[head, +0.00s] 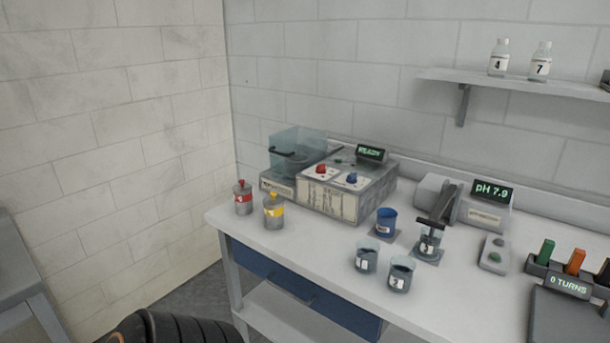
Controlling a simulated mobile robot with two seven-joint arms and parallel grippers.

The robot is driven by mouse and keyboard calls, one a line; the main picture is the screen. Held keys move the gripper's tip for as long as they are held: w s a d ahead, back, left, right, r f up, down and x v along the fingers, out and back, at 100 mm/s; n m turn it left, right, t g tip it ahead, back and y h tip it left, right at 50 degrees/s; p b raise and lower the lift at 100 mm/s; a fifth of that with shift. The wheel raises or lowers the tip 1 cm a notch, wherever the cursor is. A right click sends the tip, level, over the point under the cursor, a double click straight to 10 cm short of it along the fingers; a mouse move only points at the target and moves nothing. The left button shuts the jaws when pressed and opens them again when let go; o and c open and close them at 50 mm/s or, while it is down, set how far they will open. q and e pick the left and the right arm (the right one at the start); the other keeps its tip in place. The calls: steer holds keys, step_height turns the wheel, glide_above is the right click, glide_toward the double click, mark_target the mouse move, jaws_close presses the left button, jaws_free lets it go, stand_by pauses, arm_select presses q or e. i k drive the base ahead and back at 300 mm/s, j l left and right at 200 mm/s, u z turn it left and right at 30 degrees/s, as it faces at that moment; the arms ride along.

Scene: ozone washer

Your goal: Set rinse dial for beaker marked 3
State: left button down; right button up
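The washer (345,205) is a grey box on the bench, with a red dial (321,169) and a blue dial (352,178) on its top. Which one is the rinse dial is too small to read. Its display (371,153) seems to read READY. A clear chamber (300,150) with a black handle is at its left. Three glass beakers with labels stand to the right: a left one (366,262), a front one (401,279) and one under a probe stand (427,249). Their numbers are too small to tell surely. Neither gripper is in view.
A red-marked canister (243,202) and a yellow-marked one (274,216) stand at the bench's left. A blue cup (386,222), a pH meter (493,191) reading 7.9 and a TURNS display (569,283) are to the right. The front left bench top (310,247) is clear.

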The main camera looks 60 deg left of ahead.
mark_target(351, 178)
steer(key=u, duration=1.9)
